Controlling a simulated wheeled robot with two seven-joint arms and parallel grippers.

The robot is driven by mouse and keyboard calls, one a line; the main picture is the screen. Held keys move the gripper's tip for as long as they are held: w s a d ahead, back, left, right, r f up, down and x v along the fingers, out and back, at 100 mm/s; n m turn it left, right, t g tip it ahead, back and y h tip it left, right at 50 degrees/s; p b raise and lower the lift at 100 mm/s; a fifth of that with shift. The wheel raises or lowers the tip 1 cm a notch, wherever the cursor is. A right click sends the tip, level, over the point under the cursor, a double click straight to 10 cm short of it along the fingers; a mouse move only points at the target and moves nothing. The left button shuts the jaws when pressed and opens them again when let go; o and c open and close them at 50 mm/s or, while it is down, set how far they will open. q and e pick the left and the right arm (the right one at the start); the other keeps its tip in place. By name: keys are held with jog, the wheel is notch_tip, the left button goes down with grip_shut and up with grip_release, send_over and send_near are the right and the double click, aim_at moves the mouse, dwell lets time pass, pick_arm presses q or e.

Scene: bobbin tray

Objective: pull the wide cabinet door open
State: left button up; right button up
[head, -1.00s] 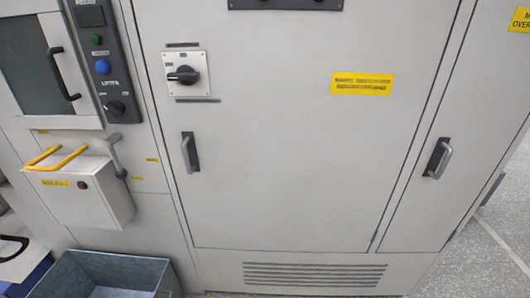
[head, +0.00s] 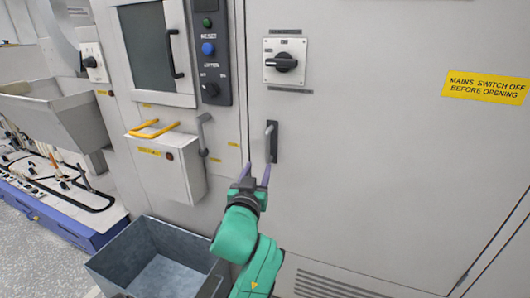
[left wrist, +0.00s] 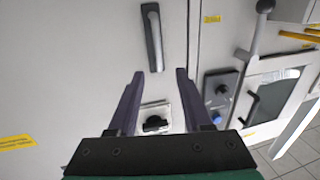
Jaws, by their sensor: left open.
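The wide cabinet door (head: 370,190) is a light grey panel, and it looks shut. Its grey bar handle (head: 270,143) stands upright on a dark plate near the door's left edge. The handle also shows at the top of the left wrist view (left wrist: 153,38). My left gripper (head: 257,170), on a green arm, is open and empty, its purple fingers close below the handle in the head view. In the left wrist view the handle lies beyond the fingertips (left wrist: 159,74), not between them. My right gripper is not in view.
A rotary switch (head: 285,62) sits above the handle, with a yellow label (head: 487,87) to the right. Left of the door are a grey box (head: 168,170) with a yellow bar, a lever (head: 203,133) and a control panel (head: 209,60). An open grey bin (head: 125,255) stands below.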

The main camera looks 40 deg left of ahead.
aim_at(267, 147)
pick_arm(q)
jog(key=p+x, duration=0.1)
jog(key=x, duration=1.3)
jog(key=shift+w+d+p, duration=0.1)
jog(key=shift+w+p, duration=0.25)
jog(key=shift+p, duration=0.05)
grip_shut()
jog(key=shift+f, duration=0.1)
